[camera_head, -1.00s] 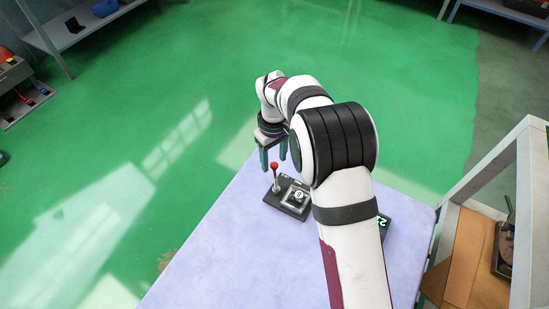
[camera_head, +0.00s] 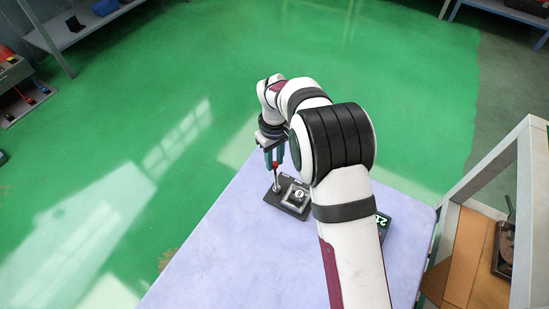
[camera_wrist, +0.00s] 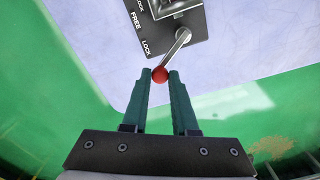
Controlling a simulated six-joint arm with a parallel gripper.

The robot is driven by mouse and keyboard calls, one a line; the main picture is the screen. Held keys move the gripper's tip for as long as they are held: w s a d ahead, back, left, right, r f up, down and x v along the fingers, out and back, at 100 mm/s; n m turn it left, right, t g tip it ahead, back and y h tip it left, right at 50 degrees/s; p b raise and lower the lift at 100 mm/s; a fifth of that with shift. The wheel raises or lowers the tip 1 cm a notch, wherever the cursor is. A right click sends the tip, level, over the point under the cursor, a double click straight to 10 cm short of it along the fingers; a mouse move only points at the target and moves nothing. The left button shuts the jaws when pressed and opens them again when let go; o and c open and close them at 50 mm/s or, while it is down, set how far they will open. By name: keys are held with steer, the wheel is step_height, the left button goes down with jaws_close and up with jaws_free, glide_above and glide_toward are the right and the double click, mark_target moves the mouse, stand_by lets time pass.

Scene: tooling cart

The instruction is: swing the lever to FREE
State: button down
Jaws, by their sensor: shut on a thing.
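The lever (camera_head: 276,180) is a metal rod with a red ball knob (camera_wrist: 160,75). It rises from a dark base plate (camera_wrist: 200,48) on the cart top. The exact angle of the lever against the labels is hard to tell.
A square block with a round marking (camera_head: 297,195) sits on the plate beside the lever. The pale cart top (camera_head: 240,250) is clear to the front left. A framed shelf (camera_head: 480,180) stands at right.

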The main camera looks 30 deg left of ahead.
steer(key=shift+d+m, duration=0.15)
steer(key=shift+m, duration=0.15)
steer(key=m, duration=0.1)
steer(key=d+m, duration=0.1)
steer(key=shift+w+d+m, duration=0.15)
steer(key=shift+w+m, duration=0.2)
steer(key=shift+m, duration=0.05)
steer(key=m, duration=0.1)
steer(key=d+m, duration=0.1)
steer(key=m, duration=0.1)
steer(key=shift+w+d+m, duration=0.15)
steer(key=shift+d+m, duration=0.15)
steer(key=m, duration=0.1)
steer(key=d+m, duration=0.1)
steer(key=m, duration=0.1)
steer(key=shift+d, duration=0.25)
steer(key=shift+s+d+m, duration=0.2)
steer(key=shift+d+m, duration=0.1)
steer(key=shift+m, duration=0.45)
steer(key=shift+s+d+m, duration=0.15)
steer(key=shift+d+m, duration=0.1)
steer(key=shift+m, duration=0.5)
steer(key=shift+d, duration=0.1)
steer(key=c, duration=0.7)
jaws_free()
